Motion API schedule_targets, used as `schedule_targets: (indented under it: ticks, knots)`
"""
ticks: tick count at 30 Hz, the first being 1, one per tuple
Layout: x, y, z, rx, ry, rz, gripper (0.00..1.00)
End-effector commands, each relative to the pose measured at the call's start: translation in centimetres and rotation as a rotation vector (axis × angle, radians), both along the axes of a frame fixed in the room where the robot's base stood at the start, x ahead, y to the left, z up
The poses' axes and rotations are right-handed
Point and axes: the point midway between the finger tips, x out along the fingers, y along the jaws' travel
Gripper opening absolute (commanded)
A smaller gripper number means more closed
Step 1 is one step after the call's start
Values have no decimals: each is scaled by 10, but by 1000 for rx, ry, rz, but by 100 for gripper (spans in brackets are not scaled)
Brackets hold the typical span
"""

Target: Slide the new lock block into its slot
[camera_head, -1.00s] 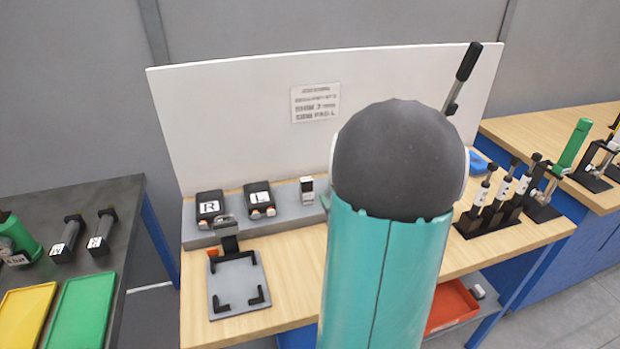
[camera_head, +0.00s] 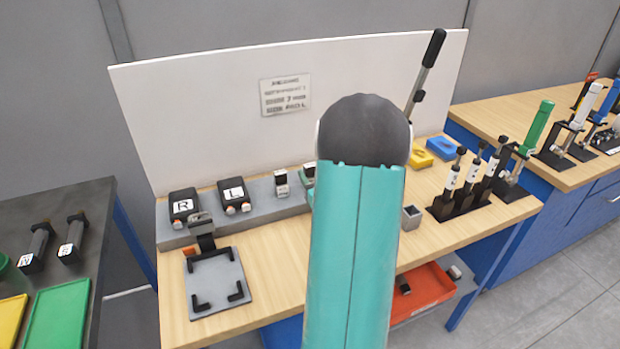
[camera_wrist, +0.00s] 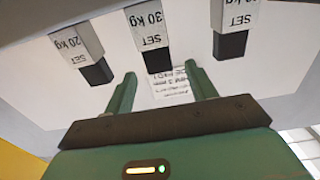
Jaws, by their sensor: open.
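I cannot tell for sure which piece is the new lock block. A grey fixture plate (camera_head: 216,280) with black corner brackets and an upright clamp (camera_head: 203,232) lies on the bench at left. My gripper (camera_wrist: 160,72) shows in the wrist view with two green fingers apart and nothing between them. In the head view my arm hides it. No slot can be made out clearly.
Silver bars marked SET, such as the 30 kg one (camera_wrist: 150,28), appear beyond my fingers. Pads R (camera_head: 183,206) and L (camera_head: 233,195) sit on the shelf. The white backboard (camera_head: 200,110) stands behind.

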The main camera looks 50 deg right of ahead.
Motion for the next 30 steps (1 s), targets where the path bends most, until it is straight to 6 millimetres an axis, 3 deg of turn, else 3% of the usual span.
schedule_targets:
  ticks: [7, 16, 24, 30]
  knots:
    - [31, -19, 1, 0, 0, 1, 56]
    - [36, -22, 2, -1, -1, 0, 56]
    - [36, -22, 2, 0, 0, 0, 3]
    - [36, -22, 2, -2, -1, 0, 3]
